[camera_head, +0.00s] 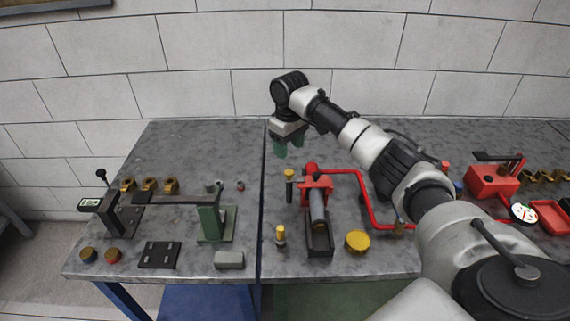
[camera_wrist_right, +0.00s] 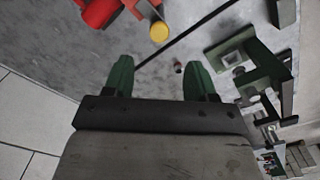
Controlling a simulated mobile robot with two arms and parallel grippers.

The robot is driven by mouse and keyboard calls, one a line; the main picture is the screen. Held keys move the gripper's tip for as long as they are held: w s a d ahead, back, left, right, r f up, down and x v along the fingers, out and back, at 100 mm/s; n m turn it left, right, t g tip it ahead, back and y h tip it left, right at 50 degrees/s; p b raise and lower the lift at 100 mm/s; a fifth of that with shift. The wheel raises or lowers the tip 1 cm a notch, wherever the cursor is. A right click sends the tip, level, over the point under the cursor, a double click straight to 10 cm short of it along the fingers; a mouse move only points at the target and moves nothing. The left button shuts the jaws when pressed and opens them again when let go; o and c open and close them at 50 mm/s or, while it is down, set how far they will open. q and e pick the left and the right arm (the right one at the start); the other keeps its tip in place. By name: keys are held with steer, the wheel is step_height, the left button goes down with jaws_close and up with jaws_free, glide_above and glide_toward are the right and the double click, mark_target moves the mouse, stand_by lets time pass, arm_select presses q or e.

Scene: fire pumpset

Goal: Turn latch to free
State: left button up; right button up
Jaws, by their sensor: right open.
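I cannot tell for certain which part is the latch. A small dark post with a yellow top (camera_head: 289,180) stands at the left of the red pump assembly (camera_head: 316,186). A second yellow-topped post (camera_head: 280,236) stands nearer the front edge. My right gripper (camera_head: 282,149) has green fingers and hangs above the back of the table, behind the pump. It is open and empty, touching nothing that I can see. In the wrist view its fingers (camera_wrist_right: 160,78) are apart, with a yellow-topped part (camera_wrist_right: 158,31) and red pieces beyond. My left gripper is not in view.
A green stand (camera_head: 213,224) with a long dark bar is on the left table. A yellow round cap (camera_head: 357,240) lies right of the pump, near a red pipe (camera_head: 366,198). Red equipment (camera_head: 490,181) and a dial (camera_head: 523,212) stand at right. The back-left table is clear.

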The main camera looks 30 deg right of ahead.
mark_target(289, 171)
steer(key=f, duration=0.1)
steer(key=s+f, duration=0.1)
steer(key=f, duration=0.1)
steer(key=shift+d+p, duration=0.1)
steer(key=shift+p, duration=0.25)
steer(key=shift+w+f, duration=0.2)
steer(key=shift+f, duration=0.8)
steer(key=f, duration=0.3)
steer(key=shift+w+f+p, duration=0.15)
steer(key=shift+w+p, duration=0.15)
steer(key=shift+w, duration=0.05)
steer(key=shift+f, duration=0.1)
steer(key=shift+s+f, duration=0.1)
steer(key=shift+c, duration=0.9)
steer(key=c, duration=0.7)
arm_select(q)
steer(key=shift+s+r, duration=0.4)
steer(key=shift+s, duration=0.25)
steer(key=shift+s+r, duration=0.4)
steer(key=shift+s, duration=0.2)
arm_select(e)
steer(key=shift+c, duration=0.2)
